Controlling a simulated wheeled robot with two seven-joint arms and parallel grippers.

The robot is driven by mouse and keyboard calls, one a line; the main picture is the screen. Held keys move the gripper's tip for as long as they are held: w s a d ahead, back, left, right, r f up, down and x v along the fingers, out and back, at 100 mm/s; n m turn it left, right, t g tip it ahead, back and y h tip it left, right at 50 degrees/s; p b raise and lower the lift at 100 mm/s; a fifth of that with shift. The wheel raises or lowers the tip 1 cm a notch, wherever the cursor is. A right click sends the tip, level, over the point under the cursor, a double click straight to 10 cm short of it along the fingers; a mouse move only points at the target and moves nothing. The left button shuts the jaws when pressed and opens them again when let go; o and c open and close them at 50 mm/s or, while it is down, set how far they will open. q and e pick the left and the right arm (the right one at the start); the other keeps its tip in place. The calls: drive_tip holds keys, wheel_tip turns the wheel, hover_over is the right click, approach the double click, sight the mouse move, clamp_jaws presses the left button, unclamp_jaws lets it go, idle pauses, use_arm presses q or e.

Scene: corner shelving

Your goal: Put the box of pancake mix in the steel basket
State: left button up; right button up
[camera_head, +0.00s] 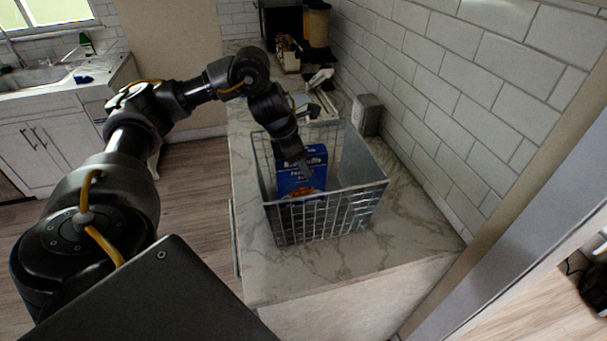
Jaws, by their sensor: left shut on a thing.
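The steel basket (345,208) is a grey wire basket standing on the marble counter. The pancake mix box (290,183) is blue with white lettering and a food picture low on its front. It is upright inside the basket's outline, toward the left side, behind the front wires; I cannot tell if it touches the basket floor. My left gripper (301,165) reaches down from above and is shut on the box's upper part. Its fingertips are partly hard to make out against the box. My right gripper is not in view.
The marble counter (270,270) runs back along a white tiled wall on the right. A grey block-shaped object (367,115) stands just behind the basket. Jars (317,25) and small items sit farther back. A sink (40,75) is across the room at left.

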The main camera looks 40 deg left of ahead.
use_arm(q)
wheel_tip(320, 180, down, 4)
drive_tip(key=shift+f+b, duration=0.1)
drive_tip(key=shift+b, duration=0.25)
drive_tip(key=shift+s, duration=0.1)
drive_tip(key=o, duration=1.3)
drive_tip(key=p+v, duration=0.2)
drive_tip(key=v, duration=0.9)
drive_tip(key=shift+s+a+r+p, duration=0.15)
drive_tip(key=shift+r+p, duration=0.2)
drive_tip(key=shift+r, duration=0.15)
